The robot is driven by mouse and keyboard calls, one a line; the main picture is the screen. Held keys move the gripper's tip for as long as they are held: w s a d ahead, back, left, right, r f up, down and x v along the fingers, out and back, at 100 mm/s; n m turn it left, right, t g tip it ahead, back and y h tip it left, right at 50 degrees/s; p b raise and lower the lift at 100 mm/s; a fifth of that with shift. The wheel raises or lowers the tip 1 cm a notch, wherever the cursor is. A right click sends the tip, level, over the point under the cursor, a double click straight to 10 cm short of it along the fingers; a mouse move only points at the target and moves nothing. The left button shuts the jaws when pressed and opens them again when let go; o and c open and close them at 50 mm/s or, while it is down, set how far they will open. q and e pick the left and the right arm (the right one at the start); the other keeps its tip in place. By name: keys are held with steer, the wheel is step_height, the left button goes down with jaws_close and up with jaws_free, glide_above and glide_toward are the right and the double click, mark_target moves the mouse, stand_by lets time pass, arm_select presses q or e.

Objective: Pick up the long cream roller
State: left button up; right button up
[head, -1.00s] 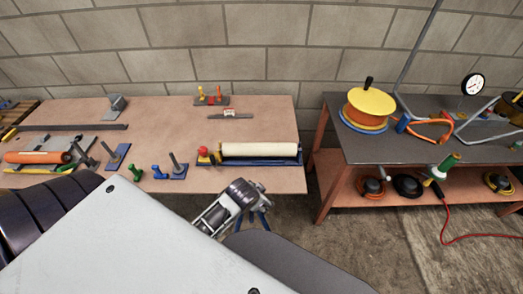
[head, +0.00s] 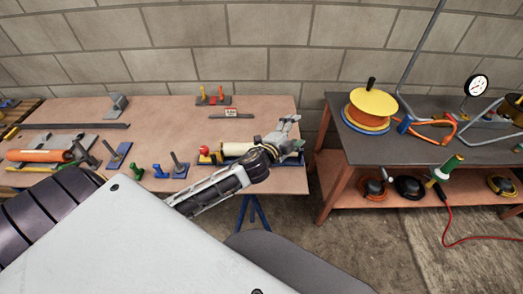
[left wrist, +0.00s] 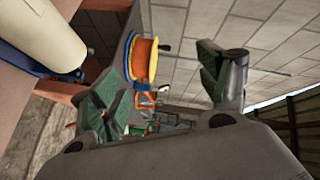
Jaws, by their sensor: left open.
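The long cream roller (head: 236,149) lies in its blue cradle (head: 206,160) near the front right of the left table. My left arm and gripper cover its right part in the head view. My left gripper (head: 290,135) is open and empty at the roller's right end, seemingly above it. In the left wrist view the two green-padded fingers (left wrist: 165,90) stand wide apart with nothing between them. The roller (left wrist: 45,35) shows there at the upper left, outside the fingers, with one end on the blue cradle (left wrist: 75,75). My right gripper is not in view.
The left table (head: 170,115) also holds an orange cylinder (head: 38,155), a red knob (head: 204,150) and small coloured stands (head: 165,170). A gap separates it from the right table (head: 345,150), which carries a yellow and orange reel (head: 369,107).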

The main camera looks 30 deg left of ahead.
arm_select(q)
steer(key=d+r+m+g+h, duration=0.3)
steer(key=d+r+m+h, duration=0.65)
steer(key=m, duration=0.85)
steer(key=s+a+f+m+g+y, duration=0.1)
steer(key=a+f+m+g+y, duration=0.1)
steer(key=a+m, duration=0.3)
steer(key=s+a+f+m+g+y, duration=0.2)
steer(key=a+f+m+g+y, duration=0.1)
steer(key=a, duration=0.9)
steer(key=s+a+f+m+g+y+b, duration=0.1)
steer(key=a+f+m+g, duration=0.3)
steer(key=a, duration=0.5)
steer(key=s+m+g+y, duration=0.1)
steer(key=m+g, duration=0.1)
steer(key=m, duration=0.1)
steer(key=shift+a+f, duration=0.2)
steer(key=shift+f, duration=0.2)
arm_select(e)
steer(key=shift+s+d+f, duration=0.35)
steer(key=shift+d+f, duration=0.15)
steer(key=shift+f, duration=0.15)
arm_select(q)
steer(key=shift+f+y, duration=0.1)
steer(key=shift+y, duration=0.15)
